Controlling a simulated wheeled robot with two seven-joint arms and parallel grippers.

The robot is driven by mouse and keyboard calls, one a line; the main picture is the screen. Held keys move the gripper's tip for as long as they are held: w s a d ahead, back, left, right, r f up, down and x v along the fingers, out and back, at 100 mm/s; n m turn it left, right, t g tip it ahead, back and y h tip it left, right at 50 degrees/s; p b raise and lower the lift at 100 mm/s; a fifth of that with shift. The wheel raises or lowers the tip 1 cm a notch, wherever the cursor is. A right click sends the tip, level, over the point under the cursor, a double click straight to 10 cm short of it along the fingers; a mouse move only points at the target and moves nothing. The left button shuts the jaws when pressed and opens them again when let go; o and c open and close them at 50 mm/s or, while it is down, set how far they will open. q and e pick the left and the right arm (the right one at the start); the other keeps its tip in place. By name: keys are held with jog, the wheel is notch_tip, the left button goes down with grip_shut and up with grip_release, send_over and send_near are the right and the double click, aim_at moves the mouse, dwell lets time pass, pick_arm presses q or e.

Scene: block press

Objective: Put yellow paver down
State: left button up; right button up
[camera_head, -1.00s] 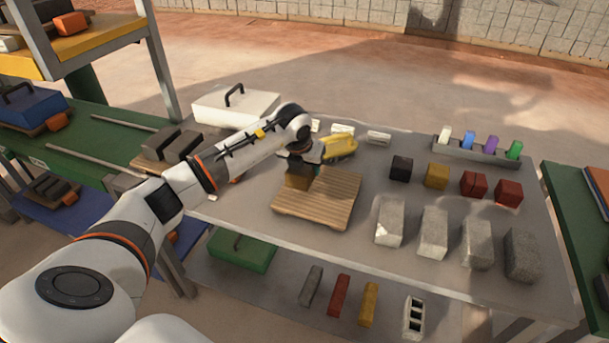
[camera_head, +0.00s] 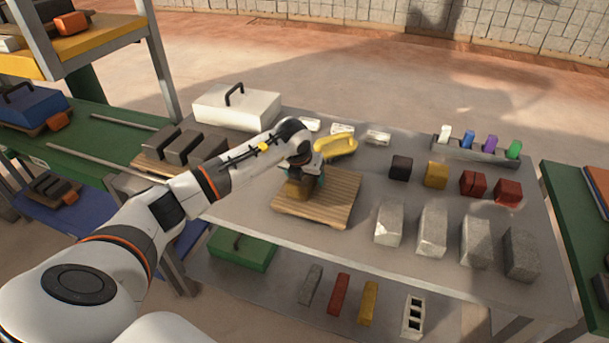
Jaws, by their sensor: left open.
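A dull yellow paver (camera_head: 296,190) is at the left part of the slatted wooden pallet (camera_head: 335,205) on the grey table. It appears to rest on the slats. My left gripper (camera_head: 299,176) points down at the top of the paver, with its jaws open. The gripper's own wrist hides much of the fingers, so I cannot tell whether they still touch the paver. Another yellow block (camera_head: 436,175) stands in the row to the right. My right gripper is not in view.
Black (camera_head: 400,168) and red blocks (camera_head: 473,184) flank the other yellow block. Several grey blocks (camera_head: 432,230) stand in front of them. A yellow tool (camera_head: 338,146) lies behind the pallet, near my wrist. A white case (camera_head: 236,106) is at the back left. The pallet's right side is bare.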

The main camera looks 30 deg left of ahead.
pick_arm(q)
jog(key=shift+r, duration=0.15)
jog(key=v, duration=1.2)
jog(key=shift+s+b, duration=0.1)
jog(key=shift+b, duration=0.2)
jog(key=shift+d, duration=0.1)
